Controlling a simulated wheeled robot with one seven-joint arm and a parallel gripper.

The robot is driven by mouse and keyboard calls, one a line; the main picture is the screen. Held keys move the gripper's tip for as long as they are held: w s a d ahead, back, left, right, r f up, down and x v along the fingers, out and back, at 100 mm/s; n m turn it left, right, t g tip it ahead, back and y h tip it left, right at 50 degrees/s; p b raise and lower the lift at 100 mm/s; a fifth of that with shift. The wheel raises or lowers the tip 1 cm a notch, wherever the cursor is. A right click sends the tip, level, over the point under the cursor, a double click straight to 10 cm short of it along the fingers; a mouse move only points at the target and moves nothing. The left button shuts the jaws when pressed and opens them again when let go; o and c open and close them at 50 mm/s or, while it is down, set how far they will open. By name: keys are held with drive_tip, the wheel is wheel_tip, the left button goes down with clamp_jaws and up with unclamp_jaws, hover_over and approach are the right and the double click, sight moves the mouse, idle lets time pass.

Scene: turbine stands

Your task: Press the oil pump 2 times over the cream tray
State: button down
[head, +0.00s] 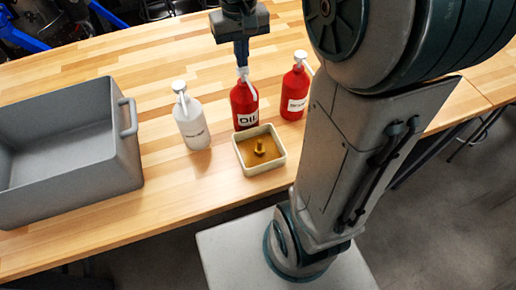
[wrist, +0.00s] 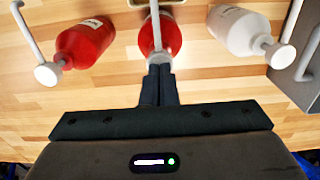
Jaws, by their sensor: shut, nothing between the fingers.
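The oil pump (head: 245,103) is a red bottle with a white pump head and an "OIL" label. It stands upright on the wooden table behind the cream tray (head: 280,164). The tray holds brown liquid and a small brass-coloured part (head: 260,148). My gripper (head: 242,66) is shut and empty, pointing down right above the pump head; I cannot tell whether it touches it. In the wrist view my shut fingertips (wrist: 160,68) overlap the pump's white top, and the red bottle (wrist: 147,40) shows behind them.
A white pump bottle (head: 192,122) stands to the left and another red pump bottle (head: 294,92) to the right. A large grey bin (head: 128,160) takes up the table's left side. Bare table (head: 160,85) lies behind the bottles.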

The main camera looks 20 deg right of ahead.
drive_tip(key=shift+r, duration=0.1)
wheel_tip(320, 180, up, 6)
drive_tip(key=p, duration=0.5)
idle(0.6)
drive_tip(key=s+f+t+b, duration=0.1)
drive_tip(key=s+f+t, duration=0.1)
drive_tip(key=s, duration=0.5)
drive_tip(key=s+f+t+b, duration=0.1)
drive_tip(key=s+f, duration=0.3)
drive_tip(key=s, duration=0.3)
drive_tip(key=shift+s+f+t+b, duration=0.15)
drive_tip(key=shift+t+b, duration=0.2)
drive_tip(key=shift+t, duration=0.05)
